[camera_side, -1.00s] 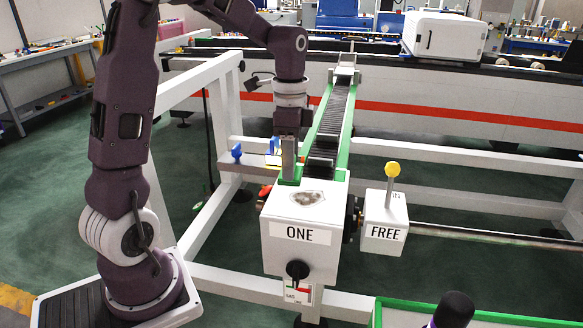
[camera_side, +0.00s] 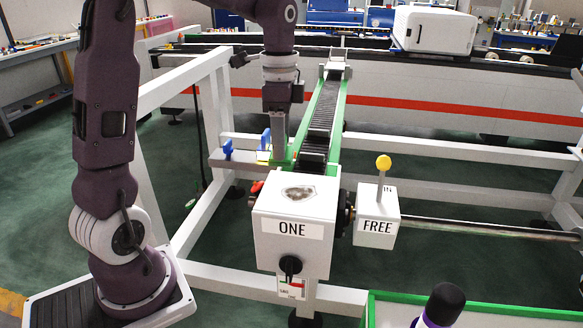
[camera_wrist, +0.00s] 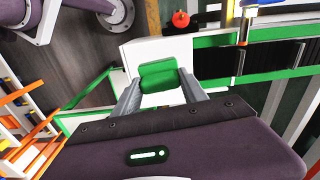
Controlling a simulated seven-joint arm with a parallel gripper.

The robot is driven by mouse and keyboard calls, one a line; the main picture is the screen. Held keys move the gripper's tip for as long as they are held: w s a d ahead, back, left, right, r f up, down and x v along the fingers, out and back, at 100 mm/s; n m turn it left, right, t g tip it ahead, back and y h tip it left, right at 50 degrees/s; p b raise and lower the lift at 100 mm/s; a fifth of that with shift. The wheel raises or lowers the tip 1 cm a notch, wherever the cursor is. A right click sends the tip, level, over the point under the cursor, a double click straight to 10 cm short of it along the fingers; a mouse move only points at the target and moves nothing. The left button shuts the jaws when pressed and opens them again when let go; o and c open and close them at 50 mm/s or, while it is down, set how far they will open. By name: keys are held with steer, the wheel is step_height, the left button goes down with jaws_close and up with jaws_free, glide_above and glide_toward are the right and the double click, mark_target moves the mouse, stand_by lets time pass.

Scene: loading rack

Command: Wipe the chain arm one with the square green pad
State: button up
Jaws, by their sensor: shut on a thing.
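My gripper (camera_wrist: 162,82) is shut on the square green pad (camera_wrist: 158,72), which sits between its two grey fingers in the wrist view. In the side view my gripper (camera_side: 279,150) points down at the left edge of chain arm one, behind its white end box. Chain arm one (camera_side: 323,115) is a long dark chain between green side rails, running away to the back. Its box labelled ONE (camera_side: 270,225) has a dark smudge (camera_side: 299,193) on top. I cannot tell whether the pad touches the arm; green pad and green rail blend in the side view.
A white box labelled FREE (camera_side: 377,245) with a yellow-knobbed lever (camera_side: 384,163) stands right of box ONE. A green-rimmed tray (camera_side: 480,300) with a dark-capped bottle (camera_side: 445,303) is at front right. Blue clamps (camera_side: 227,148) are left of my gripper.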

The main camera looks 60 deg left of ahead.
steer(key=shift+s+d+r, duration=0.1)
steer(key=shift+s+d, duration=0.05)
steer(key=shift+f, duration=4.15)
steer(key=shift+w+d+r, duration=0.15)
steer(key=shift+w+d, duration=0.4)
steer(key=shift+w, duration=0.1)
jaws_close()
steer(key=shift+w+d, duration=2.15)
steer(key=shift+s+a, duration=2.7)
steer(key=shift+w+a, duration=0.1)
steer(key=shift+a, duration=0.15)
steer(key=shift+w+d, duration=2.8)
steer(key=shift+s+a, duration=2.75)
steer(key=shift+r, duration=4)
